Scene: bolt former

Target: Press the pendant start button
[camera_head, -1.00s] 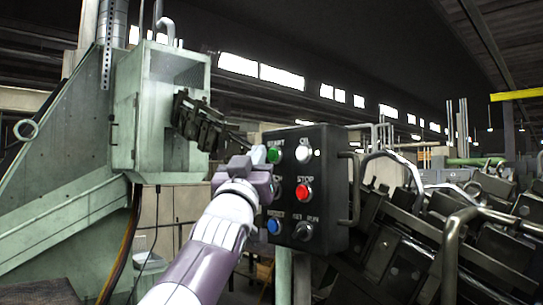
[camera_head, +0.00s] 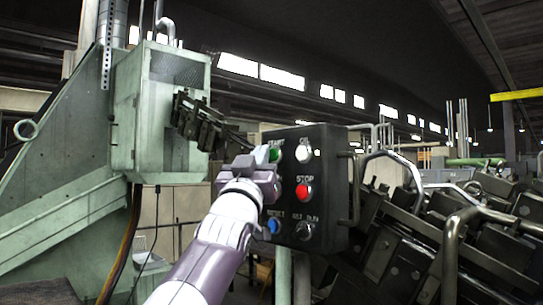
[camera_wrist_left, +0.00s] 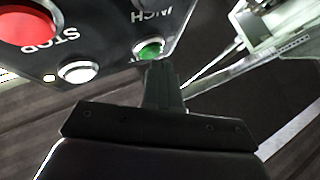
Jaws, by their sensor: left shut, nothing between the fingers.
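The black pendant box (camera_head: 322,165) stands on a pale green post at the middle of the head view. Its green start button (camera_head: 274,156) is at the top left, partly behind my left gripper (camera_head: 262,155). My left gripper is shut and empty, its fingertips at the green button. In the left wrist view the shut fingers (camera_wrist_left: 158,68) reach to the lower edge of the green start button (camera_wrist_left: 149,50). I cannot tell whether they touch it or whether it is pushed in. My right gripper is not in view.
A white button (camera_head: 303,153), red stop button (camera_head: 302,192), blue reset button (camera_head: 273,226) and black selector knob (camera_head: 304,231) share the panel. A green machine (camera_head: 150,120) stands left. Dark metal machinery with bent handles (camera_head: 455,235) crowds the right.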

